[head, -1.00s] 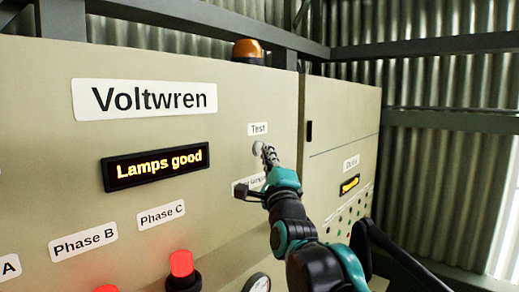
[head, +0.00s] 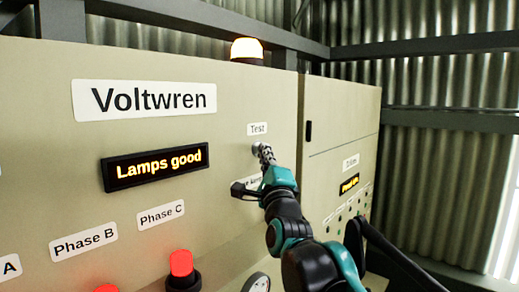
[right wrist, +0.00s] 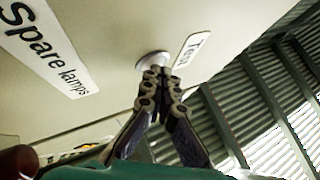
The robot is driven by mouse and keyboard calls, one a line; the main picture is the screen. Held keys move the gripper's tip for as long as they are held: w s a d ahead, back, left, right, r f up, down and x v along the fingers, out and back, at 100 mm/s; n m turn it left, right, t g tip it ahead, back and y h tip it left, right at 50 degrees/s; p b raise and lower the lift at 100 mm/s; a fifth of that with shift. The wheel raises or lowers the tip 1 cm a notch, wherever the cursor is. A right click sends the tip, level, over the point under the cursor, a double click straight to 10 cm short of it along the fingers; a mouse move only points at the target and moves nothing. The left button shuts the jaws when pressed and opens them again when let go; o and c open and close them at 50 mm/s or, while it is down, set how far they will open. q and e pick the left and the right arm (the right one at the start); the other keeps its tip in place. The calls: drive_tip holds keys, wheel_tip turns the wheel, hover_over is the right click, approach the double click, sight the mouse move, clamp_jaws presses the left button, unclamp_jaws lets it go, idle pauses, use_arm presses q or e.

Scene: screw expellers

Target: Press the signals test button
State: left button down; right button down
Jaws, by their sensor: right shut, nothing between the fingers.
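The test button is a round pale button (right wrist: 153,60) under the "Test" label (head: 257,128) on the beige Voltwren cabinet. In the head view the button (head: 257,147) is partly hidden behind my right gripper (head: 264,153). My right gripper is shut and empty, with its fingertips at the button's face. In the right wrist view the fingertips (right wrist: 155,75) overlap the button's lower edge; they look touching or very near. The display (head: 155,167) reads "Lamps good". The beacon (head: 247,49) on top of the cabinet glows bright. My left gripper is not in view.
A "Spare lamps" label (right wrist: 48,45) lies beside the button, partly behind my gripper in the head view. Red lamps (head: 181,264) are lit under the Phase labels. A second cabinet (head: 340,125) with a small display stands to the right. Corrugated walls close the back.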

drive_tip(key=shift+s, duration=0.1)
idle(0.3)
drive_tip(key=shift+s+d, duration=0.45)
drive_tip(key=shift+d, duration=0.15)
drive_tip(key=shift+d, duration=0.1)
drive_tip(key=s+d, duration=0.1)
drive_tip(key=d, duration=0.1)
drive_tip(key=s+d, duration=0.1)
drive_tip(key=shift+s+d, duration=0.4)
drive_tip(key=shift+f, duration=0.1)
idle(0.3)
